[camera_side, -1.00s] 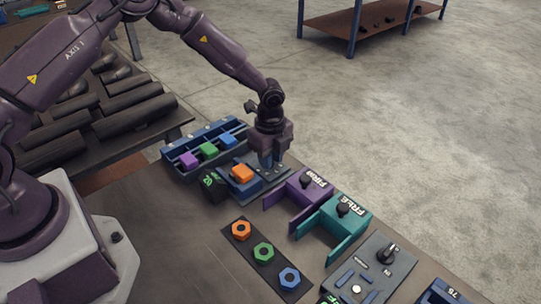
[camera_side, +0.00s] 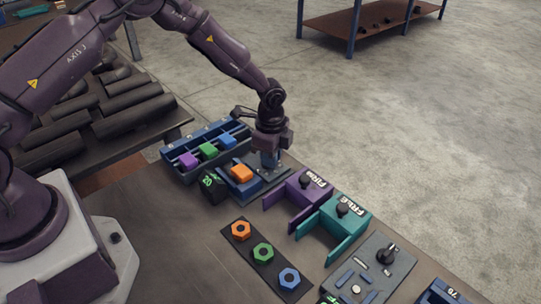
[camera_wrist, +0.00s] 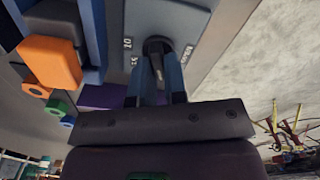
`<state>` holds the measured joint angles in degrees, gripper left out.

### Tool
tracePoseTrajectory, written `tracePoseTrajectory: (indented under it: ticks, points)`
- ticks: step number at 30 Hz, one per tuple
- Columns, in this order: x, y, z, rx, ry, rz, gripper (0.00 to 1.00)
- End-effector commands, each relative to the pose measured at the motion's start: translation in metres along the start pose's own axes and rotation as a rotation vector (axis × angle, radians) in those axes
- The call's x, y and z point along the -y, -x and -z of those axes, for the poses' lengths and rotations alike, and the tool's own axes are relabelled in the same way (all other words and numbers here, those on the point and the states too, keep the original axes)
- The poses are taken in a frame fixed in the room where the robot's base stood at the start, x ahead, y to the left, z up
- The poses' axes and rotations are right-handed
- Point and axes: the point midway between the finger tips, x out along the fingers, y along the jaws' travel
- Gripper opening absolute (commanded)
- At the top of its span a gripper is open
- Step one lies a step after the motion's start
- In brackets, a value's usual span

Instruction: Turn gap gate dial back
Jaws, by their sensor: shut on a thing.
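The gap gate dial (camera_wrist: 157,60) is a dark knob on a grey plate with small white markings, seen in the wrist view. My gripper (camera_wrist: 156,72) is shut on the dial, with one blue finger on each side of it. In the side view my gripper (camera_side: 270,163) points down at the right end of the grey and blue fixture, and the dial is hidden there. An orange block (camera_side: 242,173) sits in this fixture, left of my gripper; it also shows in the wrist view (camera_wrist: 50,62).
A blue tray (camera_side: 176,151) with purple, green and blue blocks stands behind left. A dark box with a green readout (camera_side: 212,187) is beside the fixture. Purple (camera_side: 290,190) and teal (camera_side: 340,225) holders stand to the right. Several coloured nuts lie on a dark strip (camera_side: 250,241) in front.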

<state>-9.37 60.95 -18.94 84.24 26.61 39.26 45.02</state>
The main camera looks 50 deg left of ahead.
Motion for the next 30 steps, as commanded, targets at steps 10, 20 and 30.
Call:
tracePoseTrajectory:
  ticks: [10, 20, 30]
  points:
    - [0.0028, 0.0009, -0.0003, 0.001, 0.277, 0.001, 0.0]
    - [0.004, 0.001, -0.0005, 0.001, 0.425, 0.001, 0.0]
    - [0.0044, 0.001, -0.001, 0.001, 0.461, 0.001, 0.0]
